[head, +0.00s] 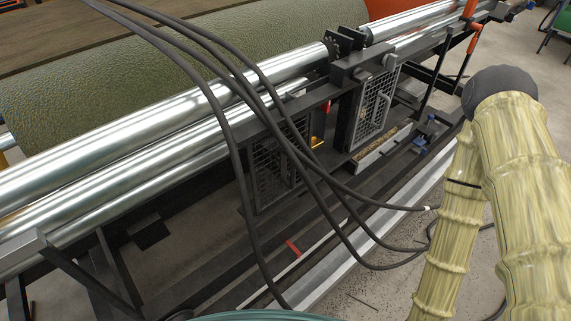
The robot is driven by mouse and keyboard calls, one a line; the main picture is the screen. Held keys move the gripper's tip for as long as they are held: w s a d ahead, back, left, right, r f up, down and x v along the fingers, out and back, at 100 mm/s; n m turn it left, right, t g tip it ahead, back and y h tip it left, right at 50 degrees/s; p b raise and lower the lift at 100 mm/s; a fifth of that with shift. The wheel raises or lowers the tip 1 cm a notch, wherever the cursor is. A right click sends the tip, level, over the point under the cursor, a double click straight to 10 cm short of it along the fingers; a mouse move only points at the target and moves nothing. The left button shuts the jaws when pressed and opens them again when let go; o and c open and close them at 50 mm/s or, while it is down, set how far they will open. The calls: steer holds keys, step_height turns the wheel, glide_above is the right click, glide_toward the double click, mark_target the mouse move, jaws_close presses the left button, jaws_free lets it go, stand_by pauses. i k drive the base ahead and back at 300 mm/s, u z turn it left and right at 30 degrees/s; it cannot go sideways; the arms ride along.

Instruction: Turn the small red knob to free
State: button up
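A small red part (326,107) shows in the head view between the two dark mesh guard panels, just under the steel rollers. It may be the small red knob, but it is too small and too hidden by the frame to tell its shape or setting. My gripper is not in view. Only my sleeved arm shows at the right, apart from the red part.
Black cables (240,150) hang in front of the machine and the left mesh panel (277,165). The right mesh panel (372,108) has a handle. Steel rollers (130,165) run beside a green turf roll (160,75). An orange-red lever (471,45) stands at upper right.

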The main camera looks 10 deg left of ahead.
mark_target(326, 107)
steer(key=u, duration=0.05)
steer(key=k, duration=0.5)
steer(key=z, duration=1.25)
steer(key=i, duration=1.1)
steer(key=u, duration=1.8)
